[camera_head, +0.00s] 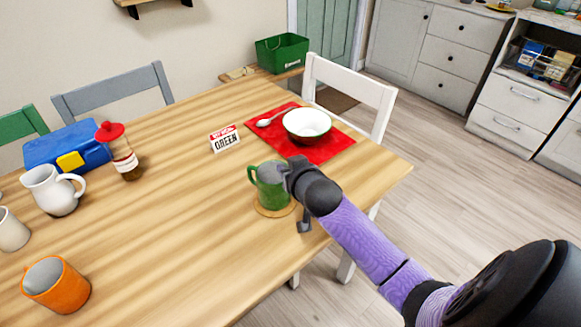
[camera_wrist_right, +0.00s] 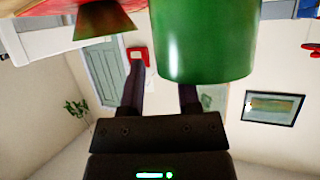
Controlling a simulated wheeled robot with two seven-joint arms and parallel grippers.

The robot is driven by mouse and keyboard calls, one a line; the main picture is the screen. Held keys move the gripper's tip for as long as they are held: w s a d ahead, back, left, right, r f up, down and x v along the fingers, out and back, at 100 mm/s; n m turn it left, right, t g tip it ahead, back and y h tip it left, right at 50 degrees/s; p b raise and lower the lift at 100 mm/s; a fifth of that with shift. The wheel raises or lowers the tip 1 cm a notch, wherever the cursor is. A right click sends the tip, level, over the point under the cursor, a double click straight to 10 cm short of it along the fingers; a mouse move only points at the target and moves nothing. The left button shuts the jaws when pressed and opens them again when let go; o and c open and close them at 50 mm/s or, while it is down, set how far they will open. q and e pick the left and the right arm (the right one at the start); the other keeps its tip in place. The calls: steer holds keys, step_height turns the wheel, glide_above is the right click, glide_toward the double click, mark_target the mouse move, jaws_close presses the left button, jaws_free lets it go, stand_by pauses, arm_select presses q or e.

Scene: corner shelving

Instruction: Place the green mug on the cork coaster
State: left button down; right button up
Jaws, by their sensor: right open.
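The green mug (camera_head: 270,190) stands upright near the table's right front edge, its handle to the left. Its base appears to rest on the round cork coaster (camera_head: 262,211), whose rim shows around it. My right gripper (camera_head: 291,196) is at the mug's right side, with one finger near the rim and the other lower beside the coaster. In the right wrist view the green mug (camera_wrist_right: 205,45) fills the top centre, and the open fingers (camera_wrist_right: 162,80) sit below it, the right one partly covered. Whether a finger touches the mug is unclear. My left gripper is out of view.
A red mat (camera_head: 325,150) with a white bowl (camera_head: 307,124) and spoon lies behind the mug. A small sign (camera_head: 225,139) stands to its left. The table's middle is clear.

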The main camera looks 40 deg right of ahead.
steer(key=shift+r, duration=0.2)
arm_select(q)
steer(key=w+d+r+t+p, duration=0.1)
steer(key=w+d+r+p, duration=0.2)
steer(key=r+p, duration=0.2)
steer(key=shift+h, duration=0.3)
arm_select(e)
steer(key=v, duration=1.2)
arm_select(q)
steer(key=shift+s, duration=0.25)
arm_select(e)
steer(key=shift+f, duration=0.1)
